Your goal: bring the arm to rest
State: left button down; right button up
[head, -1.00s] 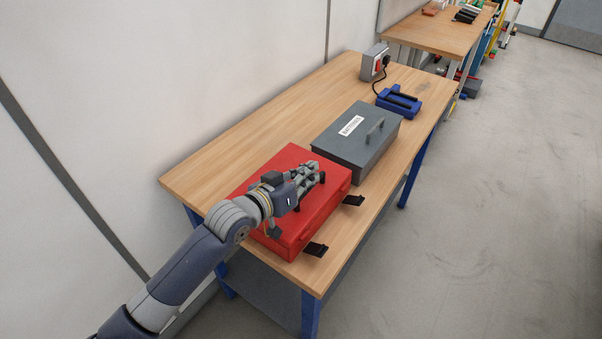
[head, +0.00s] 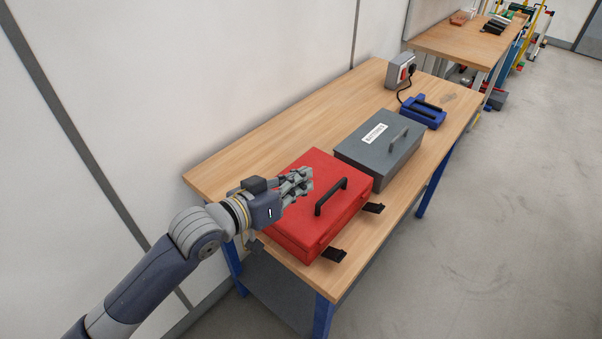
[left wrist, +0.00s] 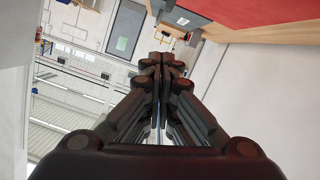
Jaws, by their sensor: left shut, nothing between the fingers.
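My left gripper (head: 300,184) is in the head view, above the left part of a closed red case (head: 340,216) on the wooden bench. It is shut with nothing between its fingers. The case's black handle (head: 331,196) stands to the right of the fingertips, apart from them. In the left wrist view the shut fingers (left wrist: 162,62) point away from the camera, and part of the red case (left wrist: 265,10) shows at the top right. My right gripper is not in view.
On the bench (head: 235,170) behind the red case are a grey metal box (head: 363,153), a blue charger-like device (head: 423,112) and a socket box (head: 401,72). Two black latches stick out at the red case's front. A white wall is at the left; open floor (head: 500,230) lies right.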

pick_arm(q)
jog(key=shift+s, duration=0.15)
jog(key=s+f, duration=0.1)
jog(key=f, duration=0.1)
jog(key=s+a+f+y, duration=0.1)
jog(key=f, duration=0.1)
jog(key=s+f+g+y, duration=0.1)
jog(key=shift+s+a+f, duration=0.15)
jog(key=shift+a+f, duration=0.25)
jog(key=s+a+f+n+g+y, duration=0.1)
jog(key=s+a+f+g+y, duration=0.15)
jog(key=s+a+f, duration=0.4)
jog(key=s+a+f+n+g+y, duration=0.1)
jog(key=s+a+f+g+y, duration=0.2)
jog(key=s, duration=0.6)
jog(key=s+a+f+n+g+y, duration=0.1)
jog(key=s+a+f+g+y, duration=0.1)
jog(key=s+a+f, duration=0.5)
notch_tip(320, 180, down, 25)
jog(key=s+d+b, duration=0.2)
jog(key=s+a+f+m+g+b, duration=0.1)
jog(key=s+a+f+g+b, duration=0.1)
jog(key=s+f, duration=1.5)
notch_tip(320, 180, down, 3)
jog(key=shift+s+a+f, duration=0.1)
jog(key=shift+s+a, duration=0.1)
jog(key=shift+a, duration=0.3)
